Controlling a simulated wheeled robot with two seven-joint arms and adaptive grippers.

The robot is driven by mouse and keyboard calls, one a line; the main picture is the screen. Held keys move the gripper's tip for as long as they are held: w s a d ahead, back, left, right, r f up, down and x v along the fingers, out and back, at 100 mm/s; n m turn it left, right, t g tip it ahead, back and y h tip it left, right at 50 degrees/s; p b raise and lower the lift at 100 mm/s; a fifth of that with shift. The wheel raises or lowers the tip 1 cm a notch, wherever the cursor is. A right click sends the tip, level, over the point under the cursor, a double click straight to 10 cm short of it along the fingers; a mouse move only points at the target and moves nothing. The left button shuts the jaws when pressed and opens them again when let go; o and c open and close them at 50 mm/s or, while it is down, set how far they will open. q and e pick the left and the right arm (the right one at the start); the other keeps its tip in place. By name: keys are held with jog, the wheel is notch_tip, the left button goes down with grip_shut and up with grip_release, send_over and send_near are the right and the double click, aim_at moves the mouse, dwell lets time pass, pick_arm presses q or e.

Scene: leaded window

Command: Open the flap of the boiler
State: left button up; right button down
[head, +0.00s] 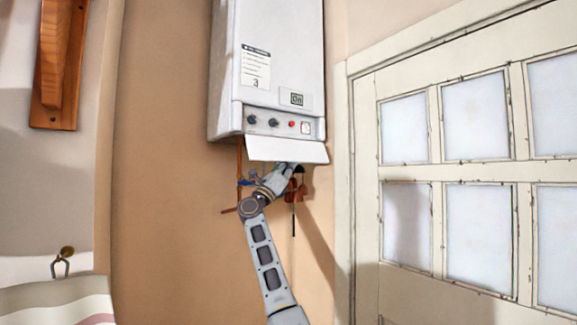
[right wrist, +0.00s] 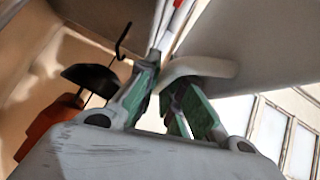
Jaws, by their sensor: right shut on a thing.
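The white boiler (head: 275,60) hangs on the wall in the head view. Its flap (head: 287,150) is tilted down and outward below the control panel, and the knobs above it are exposed. My right gripper (head: 285,168) is at the flap's lower edge, reaching up from below. In the right wrist view the green-padded fingers of the right gripper (right wrist: 166,82) are shut on the flap, by its pale rounded lip (right wrist: 200,70). The exact contact is partly hidden by the fingers. My left gripper is not in view.
Copper pipes and valves (head: 300,189) hang under the boiler, close beside my right gripper. A paned white door (head: 365,250) is on the right. A wooden bracket (head: 53,60) and a cloth on a hook (head: 55,300) are on the left. Bare wall lies left of my arm.

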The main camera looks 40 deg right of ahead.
aim_at(292, 161)
jog(key=shift+s+n+t, duration=0.35)
jog(key=shift+n+t, duration=0.55)
jog(key=shift+a+y, duration=0.1)
jog(key=shift+y, duration=0.2)
jog(key=shift+s+r+n+t+b, duration=0.15)
jog(key=shift+s+n+t+b, duration=0.2)
jog(key=shift+s, duration=0.3)
jog(key=shift+s+r+n+t+b, duration=0.15)
jog(key=shift+s+n+t+b, duration=0.2)
jog(key=shift+s, duration=0.3)
jog(key=c, duration=1.8)
grip_release()
jog(key=shift+a, duration=0.1)
jog(key=shift+a+f, duration=0.5)
jog(key=shift+a, duration=0.05)
jog(key=shift+v, duration=5.25)
